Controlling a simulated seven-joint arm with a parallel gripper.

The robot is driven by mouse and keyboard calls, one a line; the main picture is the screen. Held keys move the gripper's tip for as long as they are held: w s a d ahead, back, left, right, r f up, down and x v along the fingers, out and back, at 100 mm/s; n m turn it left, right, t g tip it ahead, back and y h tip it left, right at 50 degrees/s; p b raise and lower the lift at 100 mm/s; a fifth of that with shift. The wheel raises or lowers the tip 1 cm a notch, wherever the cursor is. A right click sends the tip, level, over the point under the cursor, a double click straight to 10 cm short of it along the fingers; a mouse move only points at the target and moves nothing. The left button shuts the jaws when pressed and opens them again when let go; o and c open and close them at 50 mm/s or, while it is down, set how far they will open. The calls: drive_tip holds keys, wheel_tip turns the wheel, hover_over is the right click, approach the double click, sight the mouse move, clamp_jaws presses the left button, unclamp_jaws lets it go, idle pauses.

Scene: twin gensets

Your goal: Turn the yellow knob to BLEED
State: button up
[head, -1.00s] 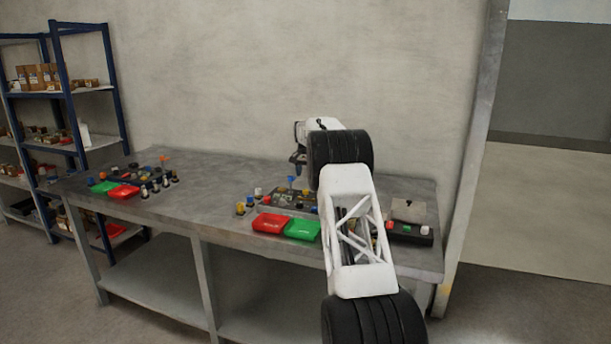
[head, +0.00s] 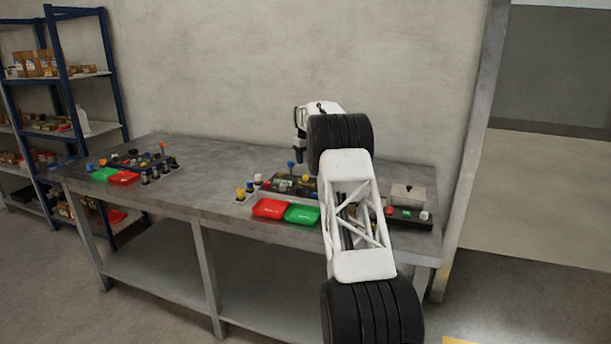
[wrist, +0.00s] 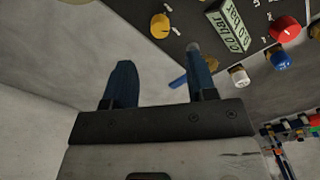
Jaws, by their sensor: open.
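The yellow knob (wrist: 160,26) shows in the wrist view as a round dial with a dark pointer mark, on a dark panel (wrist: 190,14). The lettering around it is too small to read, so I cannot tell which setting it points to. My gripper (wrist: 158,62) is open, with its two blue fingers apart and nothing held between them. In the wrist picture the knob lies just beyond the fingertips, between their lines, and apart from them. In the head view my gripper (head: 300,148) hangs over the panel at the back of the bench.
A blue bar (wrist: 178,82) shows near the right finger. Red (head: 269,209) and green (head: 302,214) trays lie in front. Bare bench (head: 205,165) lies left.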

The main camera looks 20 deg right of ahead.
sight(306, 177)
drive_tip(key=shift+n, duration=1.2)
drive_tip(key=shift+f, duration=3.85)
drive_tip(key=c, duration=0.9)
